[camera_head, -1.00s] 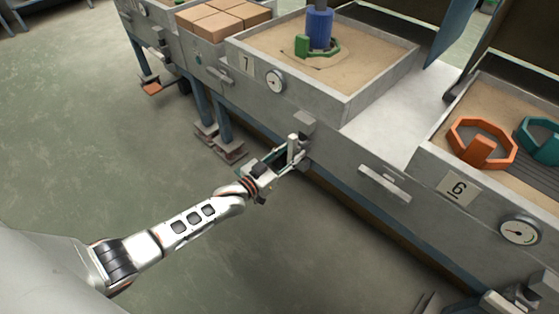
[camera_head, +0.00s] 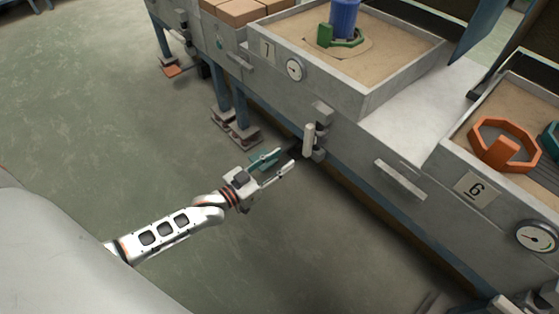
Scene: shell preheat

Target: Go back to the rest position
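My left gripper (camera_head: 282,163) is in the middle of the camera_head view, over the floor in front of the station marked 7. Its two fingers are spread apart, with nothing between them. A pale upright lever handle (camera_head: 309,141) on the front of that station stands just beyond the fingertips, with a small gap between. My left arm reaches in from the lower left. My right gripper does not show.
The sand bed of station 7 (camera_head: 396,58) holds a blue cylinder (camera_head: 343,18) and a green piece (camera_head: 327,38). Station 6, with its number plate (camera_head: 477,190) and an orange ring (camera_head: 479,128), is at right. Open floor (camera_head: 100,120) lies at left.

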